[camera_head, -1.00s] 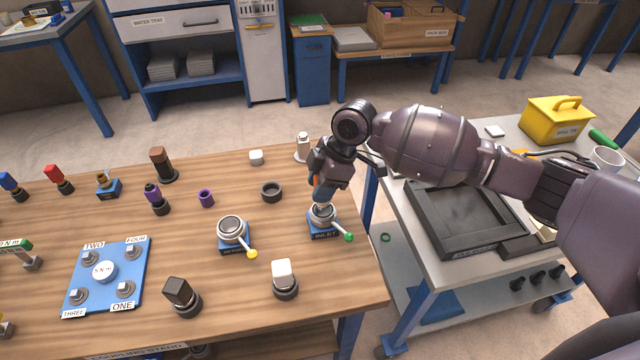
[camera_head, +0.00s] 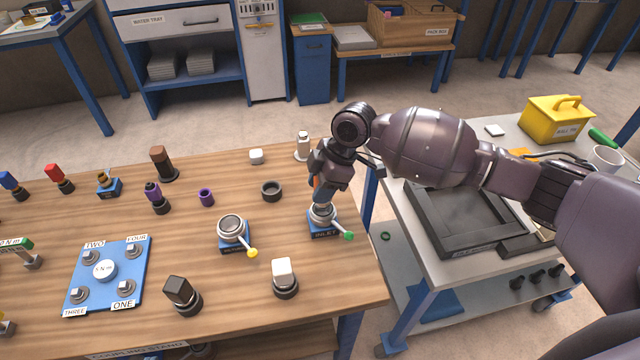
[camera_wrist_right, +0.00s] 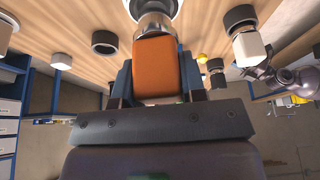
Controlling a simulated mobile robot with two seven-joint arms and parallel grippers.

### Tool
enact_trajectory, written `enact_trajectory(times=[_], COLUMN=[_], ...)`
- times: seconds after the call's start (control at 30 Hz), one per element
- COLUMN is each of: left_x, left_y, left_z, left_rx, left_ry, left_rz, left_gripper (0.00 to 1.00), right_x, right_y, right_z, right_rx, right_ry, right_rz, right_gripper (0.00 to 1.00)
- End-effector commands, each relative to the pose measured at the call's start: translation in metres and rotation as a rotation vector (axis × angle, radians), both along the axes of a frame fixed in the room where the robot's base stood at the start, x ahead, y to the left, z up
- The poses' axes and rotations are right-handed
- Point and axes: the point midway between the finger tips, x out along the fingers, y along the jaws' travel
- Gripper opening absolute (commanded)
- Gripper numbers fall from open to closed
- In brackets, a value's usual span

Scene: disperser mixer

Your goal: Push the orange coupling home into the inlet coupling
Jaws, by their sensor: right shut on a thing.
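The orange coupling (camera_head: 316,182) shows as a sliver in the head view. My right gripper (camera_head: 322,188) is shut on the orange body, above the inlet coupling (camera_head: 323,218). The inlet coupling is a metal ring on a blue base marked INLET, with a green-tipped lever at its right. The metal end of the orange coupling is at the ring's mouth. How deep it sits is hidden. My left gripper is not in view.
A second metal ring with a yellow-tipped lever (camera_head: 232,230) stands to the left. A white-topped block (camera_head: 284,275) stands in front, a dark ring (camera_head: 271,190) behind. The table's right edge is close, with a grey cart (camera_head: 420,255) beyond it.

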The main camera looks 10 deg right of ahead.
Motion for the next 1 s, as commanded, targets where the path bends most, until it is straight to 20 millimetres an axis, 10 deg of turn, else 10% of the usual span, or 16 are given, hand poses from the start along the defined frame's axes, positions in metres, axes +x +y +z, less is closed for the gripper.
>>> enact_trajectory(times=[1.0], left_x=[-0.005], left_y=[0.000], left_z=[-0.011], left_rx=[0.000], left_ry=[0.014], left_rz=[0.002], left_gripper=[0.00], right_x=[0.000], right_y=[0.000], right_z=[-0.021], right_rx=[0.001], right_ry=[0.000], right_rz=[0.001], right_gripper=[0.04])
